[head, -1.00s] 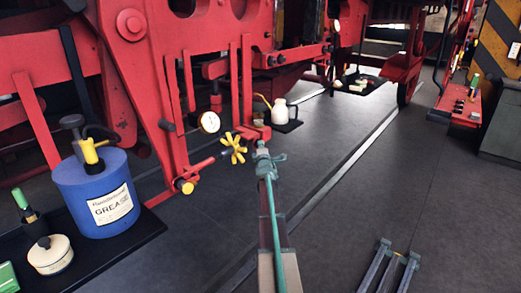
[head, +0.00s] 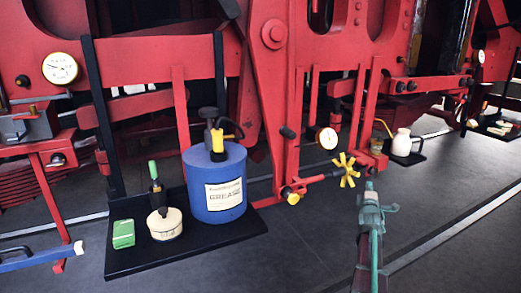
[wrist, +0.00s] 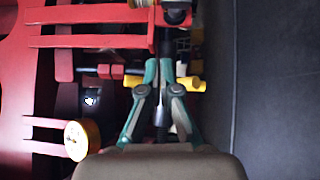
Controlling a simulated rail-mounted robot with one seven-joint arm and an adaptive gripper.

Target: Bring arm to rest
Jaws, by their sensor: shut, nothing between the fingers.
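My gripper (wrist: 164,66) is in the wrist view with its two green fingers together and nothing between them. In the head view my gripper (head: 370,188) is at the end of my arm, right of centre, in front of the red frame. A yellow handwheel valve (head: 346,170) on the red frame is just left of it in that picture. In the wrist view yellow parts (wrist: 192,84) show behind the fingers. I cannot tell the exact gap between gripper and valve.
A black mat (head: 112,262) at left holds a blue grease drum (head: 215,188), a cream tin (head: 164,224) and a green box (head: 123,234). A white oil can (head: 401,143) stands farther back. A pressure gauge (head: 327,138) is by the valve. The floor (head: 450,240) at right is clear.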

